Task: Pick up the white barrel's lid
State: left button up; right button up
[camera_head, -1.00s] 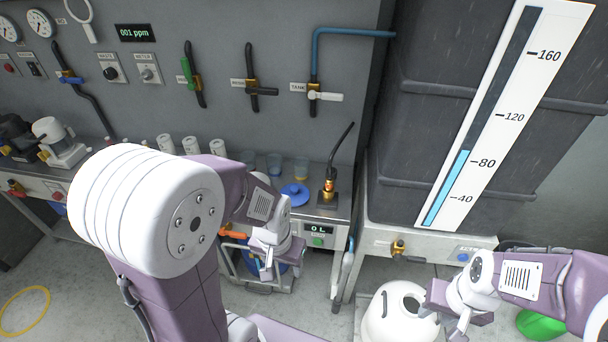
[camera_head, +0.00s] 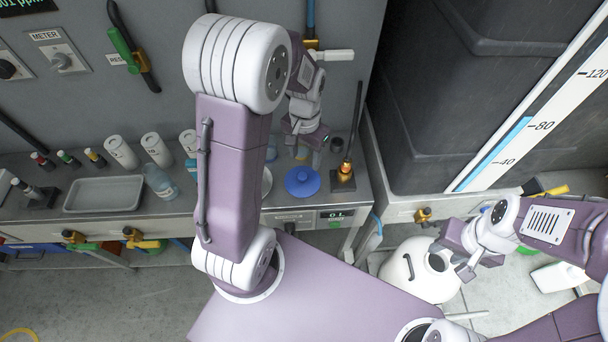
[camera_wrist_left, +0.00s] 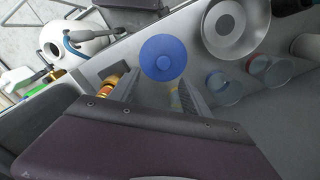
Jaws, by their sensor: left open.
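The white barrel (camera_head: 408,268) stands on the floor at lower right, with an open round mouth on top. A round blue lid (camera_head: 302,182) with a small knob lies on the metal bench; it also shows in the left wrist view (camera_wrist_left: 163,57). My left gripper (camera_head: 305,138) is above the back of the bench, behind the lid in the head view. It is open and empty, and its fingers (camera_wrist_left: 156,90) in the left wrist view point toward the lid without touching it. My right gripper (camera_head: 457,256) is over the barrel's right side, fingers apart, with nothing seen between them.
A brass-based burner (camera_head: 343,178) with a tall dark rod stands just right of the lid. A metal dish (camera_wrist_left: 236,24) and glass beakers stand close by. A grey tray (camera_head: 104,194) and several bottles are further left. A dark tank (camera_head: 455,90) rises at right.

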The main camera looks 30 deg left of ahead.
aim_at(303, 175)
pick_arm(q)
jog(key=f, duration=0.3)
jog(key=f+b, duration=0.1)
jog(key=f, duration=0.5)
jog(key=shift+a+f, duration=0.2)
jog(key=shift+a, duration=0.2)
jog(key=shift+r, duration=0.1)
grip_shut()
